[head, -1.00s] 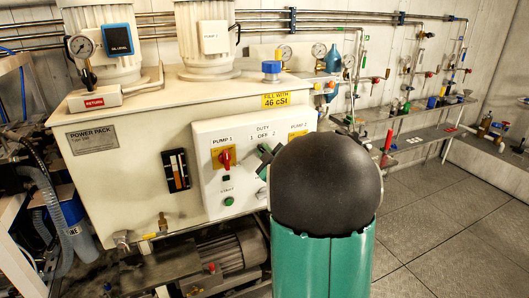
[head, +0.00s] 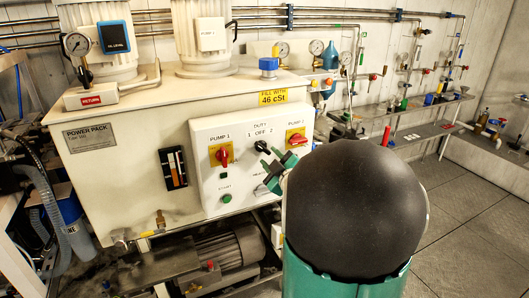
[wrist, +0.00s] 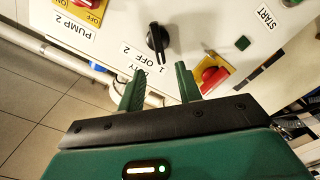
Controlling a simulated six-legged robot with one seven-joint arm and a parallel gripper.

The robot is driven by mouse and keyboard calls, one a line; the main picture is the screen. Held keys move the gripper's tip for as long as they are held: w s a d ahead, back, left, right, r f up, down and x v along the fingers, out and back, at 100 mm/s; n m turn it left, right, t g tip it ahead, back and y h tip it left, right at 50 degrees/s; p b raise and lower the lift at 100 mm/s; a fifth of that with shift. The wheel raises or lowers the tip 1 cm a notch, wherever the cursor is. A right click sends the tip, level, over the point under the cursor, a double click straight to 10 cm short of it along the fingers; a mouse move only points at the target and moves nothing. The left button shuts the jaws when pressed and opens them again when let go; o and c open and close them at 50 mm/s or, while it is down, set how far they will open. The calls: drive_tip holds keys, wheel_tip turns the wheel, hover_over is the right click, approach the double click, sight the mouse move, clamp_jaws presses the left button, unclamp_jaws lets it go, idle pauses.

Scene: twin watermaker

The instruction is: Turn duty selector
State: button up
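The duty selector is a black rotary knob (head: 262,146) on the white control panel, below the "1 OFF 2" label. In the wrist view the knob (wrist: 157,40) lies just ahead of the fingertips, near the middle. Its handle runs roughly along my viewing direction, with the near end close to the "1" of the label; the exact setting is hard to read. My gripper (wrist: 160,69) has two green fingers spread apart with nothing between them. In the head view my gripper (head: 264,172) is just below and right of the knob, apparently not touching it.
The red pump 1 switch (head: 222,155) and red pump 2 switch (head: 297,139) flank the selector on yellow plates. A green start button (head: 227,198) sits lower left. A shelf (head: 420,130) with bottles and valves runs along the wall. The floor at right is clear.

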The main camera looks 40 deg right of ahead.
drive_tip(key=v, duration=0.7)
idle(0.3)
drive_tip(key=a+m+g, duration=0.5)
drive_tip(key=a+g, duration=0.1)
drive_tip(key=a, duration=0.9)
drive_tip(key=s+a+f+g+y, duration=0.1)
drive_tip(key=s+a+g+y, duration=0.1)
drive_tip(key=s+a, duration=0.4)
drive_tip(key=s+a+f+m+g+y, duration=0.1)
drive_tip(key=s+a+g+y, duration=0.2)
drive_tip(key=s+a, duration=0.3)
drive_tip(key=a, duration=0.4)
drive_tip(key=shift+a+g, duration=0.35)
drive_tip(key=shift+g, duration=0.05)
